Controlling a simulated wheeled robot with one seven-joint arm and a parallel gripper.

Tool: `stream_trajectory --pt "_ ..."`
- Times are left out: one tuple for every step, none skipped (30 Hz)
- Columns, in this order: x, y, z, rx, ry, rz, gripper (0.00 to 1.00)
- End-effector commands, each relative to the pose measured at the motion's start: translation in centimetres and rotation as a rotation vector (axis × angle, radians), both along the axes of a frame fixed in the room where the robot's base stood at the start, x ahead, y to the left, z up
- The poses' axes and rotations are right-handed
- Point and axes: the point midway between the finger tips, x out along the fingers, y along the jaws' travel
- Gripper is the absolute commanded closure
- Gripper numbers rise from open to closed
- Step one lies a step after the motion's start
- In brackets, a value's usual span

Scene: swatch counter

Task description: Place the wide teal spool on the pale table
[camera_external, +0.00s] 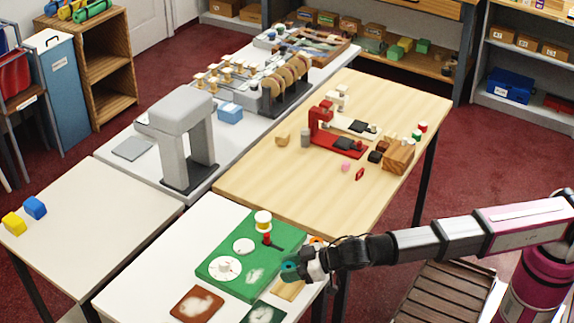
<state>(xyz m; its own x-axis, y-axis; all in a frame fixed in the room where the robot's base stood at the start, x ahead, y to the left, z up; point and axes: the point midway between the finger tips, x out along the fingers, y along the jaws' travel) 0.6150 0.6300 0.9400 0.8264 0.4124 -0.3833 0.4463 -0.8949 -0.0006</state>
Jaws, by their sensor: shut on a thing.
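My gripper (298,266) reaches in from the right, over the right edge of the white front table (135,287). It is shut on a small teal thing (288,266), which looks like the teal spool; the dark fingers hide part of it. It is beside the right part of the green board (225,280), and I cannot tell whether it touches the board. Several light-topped tables stand here: a pale wood table (260,180) behind, and a cream table (90,215) at the left with a yellow block (13,224) and a blue block (36,208).
A white-and-gold spool (263,220) and white discs sit on the green board. An orange piece (316,240) is close behind my gripper. A red stand (330,138) and wooden block (398,156) are on the wood table, whose near left part is clear. A grey arch (182,140) stands behind.

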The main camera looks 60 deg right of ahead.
Motion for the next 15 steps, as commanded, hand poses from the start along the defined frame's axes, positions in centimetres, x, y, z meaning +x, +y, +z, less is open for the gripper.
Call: stream_trajectory --pt "0.3 0.0 -0.2 0.000 0.000 0.000 0.85" --pt "0.3 -0.1 -0.2 0.000 0.000 0.000 0.85" --pt "0.3 -0.1 -0.4 -0.001 0.000 0.000 0.85" --pt "0.3 -0.1 -0.5 -0.001 0.000 0.000 0.85" --pt "0.3 -0.1 -0.7 -0.001 0.000 0.000 0.85" --pt "0.3 -0.1 -1.1 0.000 0.000 0.001 0.85" --pt "0.3 -0.1 -1.4 -0.001 -0.001 0.002 0.85" --pt "0.3 -0.1 -1.8 -0.002 -0.001 0.002 0.85" --pt "0.3 -0.1 -2.4 -0.002 -0.001 0.002 0.85" --pt "0.3 -0.1 -2.8 -0.003 0.000 0.002 0.85" --pt "0.3 -0.1 -3.2 -0.002 0.000 0.002 0.85" --pt "0.3 -0.1 -3.5 -0.001 0.001 0.001 0.85" --pt "0.3 -0.1 -3.7 0.000 0.000 0.001 0.85" --pt "0.3 -0.1 -3.8 0.000 -0.001 0.001 0.85" --pt "0.3 -0.1 -3.8 0.000 -0.001 0.001 0.85"
